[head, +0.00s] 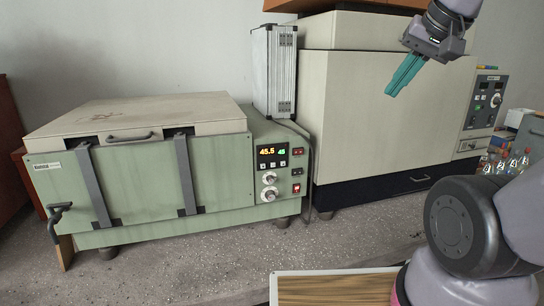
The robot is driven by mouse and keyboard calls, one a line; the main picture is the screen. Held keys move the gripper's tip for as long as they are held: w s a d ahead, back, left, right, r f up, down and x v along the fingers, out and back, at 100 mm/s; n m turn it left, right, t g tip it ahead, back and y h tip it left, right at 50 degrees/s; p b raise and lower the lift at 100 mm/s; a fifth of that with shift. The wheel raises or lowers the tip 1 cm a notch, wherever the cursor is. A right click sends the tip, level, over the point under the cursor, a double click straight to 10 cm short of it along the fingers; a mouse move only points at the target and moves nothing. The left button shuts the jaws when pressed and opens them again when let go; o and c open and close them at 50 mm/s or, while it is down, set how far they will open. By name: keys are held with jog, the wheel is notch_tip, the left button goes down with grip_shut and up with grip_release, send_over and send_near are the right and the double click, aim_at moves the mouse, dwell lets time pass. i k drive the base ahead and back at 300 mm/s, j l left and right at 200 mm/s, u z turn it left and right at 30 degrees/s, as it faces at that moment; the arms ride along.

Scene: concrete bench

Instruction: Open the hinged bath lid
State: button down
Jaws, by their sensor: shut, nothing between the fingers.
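The bath (146,187) is a pale green box at the left of the head view. Its cream lid (150,110) lies flat and closed on top. A dark handle (130,137) sits on the lid's front edge. Two grey straps (187,175) run down the front from the lid's edge. My gripper (389,92) is at the upper right, in front of the large cream cabinet. Its teal fingers are shut and empty, pointing down and left, well apart from the lid and its handle.
A control panel (275,172) with a lit display and knobs is on the bath's right side. A silver case (273,70) stands behind it. The cream cabinet (385,117) fills the right. Small bottles (508,162) stand at far right. A wooden board (335,289) lies at the bottom.

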aim_at(107, 125)
jog(key=i+u, duration=0.15)
jog(key=u, duration=0.25)
jog(key=i+l+u, duration=0.1)
jog(key=u, duration=0.3)
jog(key=i+l+u, duration=0.1)
jog(key=l+u, duration=0.15)
jog(key=u, duration=0.15)
